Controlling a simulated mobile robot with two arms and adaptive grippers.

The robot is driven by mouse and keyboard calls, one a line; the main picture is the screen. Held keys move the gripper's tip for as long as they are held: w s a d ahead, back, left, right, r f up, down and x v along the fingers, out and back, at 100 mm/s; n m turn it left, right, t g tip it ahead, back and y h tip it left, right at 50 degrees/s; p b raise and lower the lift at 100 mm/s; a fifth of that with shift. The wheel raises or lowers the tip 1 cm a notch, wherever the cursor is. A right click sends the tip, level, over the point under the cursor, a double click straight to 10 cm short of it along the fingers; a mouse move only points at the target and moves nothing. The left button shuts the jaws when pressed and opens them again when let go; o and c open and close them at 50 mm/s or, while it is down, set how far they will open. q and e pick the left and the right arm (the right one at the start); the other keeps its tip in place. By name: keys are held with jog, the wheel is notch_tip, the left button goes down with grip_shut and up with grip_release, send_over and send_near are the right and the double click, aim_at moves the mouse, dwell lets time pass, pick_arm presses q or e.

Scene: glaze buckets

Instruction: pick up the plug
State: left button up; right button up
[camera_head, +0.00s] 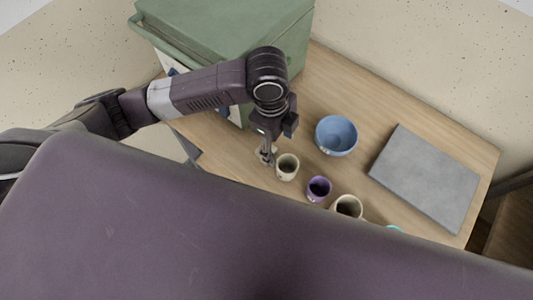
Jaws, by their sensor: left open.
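My left gripper (267,152) points down over the wooden table, just left of a cream cup (288,167). It is open. A small pale shape shows at its fingertips, but I cannot tell whether it is the plug or part of the gripper. No plug can be clearly made out elsewhere. My right gripper is not in view.
A purple cup (318,189), another cream cup (347,206) and a partly hidden teal thing (395,229) line the near edge. A blue bowl (337,136) and a grey slab (426,178) lie right. A green box (225,35) stands behind my left arm.

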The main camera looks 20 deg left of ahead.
pick_arm(q)
jog(key=shift+m+y, duration=0.5)
jog(key=shift+y, duration=0.2)
jog(key=a, duration=0.1)
jog(key=w+a, duration=0.1)
jog(key=a, duration=0.1)
jog(key=shift+w+a+r, duration=0.2)
jog(key=shift+a+r, duration=0.15)
jog(key=shift+r, duration=0.05)
jog(key=shift+a+f, duration=0.1)
jog(key=shift+f, duration=0.1)
jog(key=f, duration=0.2)
jog(key=f+p, duration=0.1)
jog(key=f, duration=0.3)
jog(key=shift+s+f+p, duration=0.15)
jog(key=shift+s+p, duration=0.15)
jog(key=shift+f, duration=0.55)
jog(key=c, duration=1.3)
jog(key=shift+r, duration=0.15)
